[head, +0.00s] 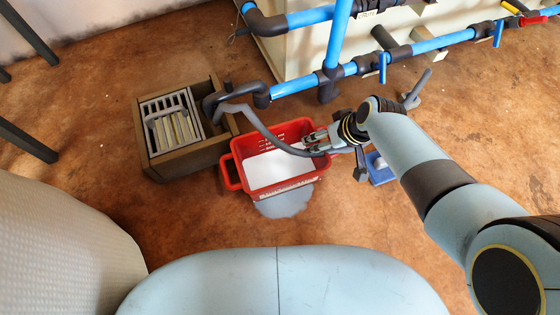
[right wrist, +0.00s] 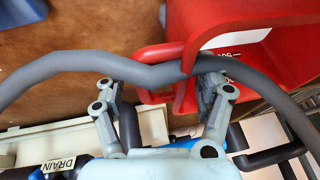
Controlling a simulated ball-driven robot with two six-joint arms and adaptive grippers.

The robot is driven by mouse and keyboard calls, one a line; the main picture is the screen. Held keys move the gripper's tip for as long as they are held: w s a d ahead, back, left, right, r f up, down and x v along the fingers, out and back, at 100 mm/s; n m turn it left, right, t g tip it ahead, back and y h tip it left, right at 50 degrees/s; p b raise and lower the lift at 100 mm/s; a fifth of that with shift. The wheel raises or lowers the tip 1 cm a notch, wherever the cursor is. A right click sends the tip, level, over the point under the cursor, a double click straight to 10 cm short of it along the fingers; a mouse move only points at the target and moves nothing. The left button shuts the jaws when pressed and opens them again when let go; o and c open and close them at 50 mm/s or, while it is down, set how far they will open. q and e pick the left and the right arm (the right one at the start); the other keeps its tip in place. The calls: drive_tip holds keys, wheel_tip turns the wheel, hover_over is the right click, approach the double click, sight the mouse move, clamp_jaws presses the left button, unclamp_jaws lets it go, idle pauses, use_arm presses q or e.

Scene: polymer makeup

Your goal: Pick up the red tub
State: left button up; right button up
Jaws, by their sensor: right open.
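The red tub (head: 292,133) stands upright on the brown floor, with something white (head: 268,168) inside. A loop handle shows on its left side. My right gripper (head: 316,140) is at the tub's right end, open and empty. In the right wrist view the open fingers (right wrist: 160,88) face the tub's handle loop (right wrist: 160,54), with the tub wall (right wrist: 285,82) at upper right. A grey hose (right wrist: 95,65) crosses the picture over the fingertips and the handle. I cannot tell whether the fingers touch it. My left gripper is not in view.
The hose (head: 262,128) runs from black pipe fittings across the tub. A brown box with a drain grate (head: 170,120) stands left of the tub. A pale tank with blue pipes (head: 300,87) is behind. A pale puddle (head: 285,204) lies in front. A blue object (head: 381,177) is right.

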clamp_jaws()
idle(0.4)
drive_tip(key=shift+r, duration=0.1)
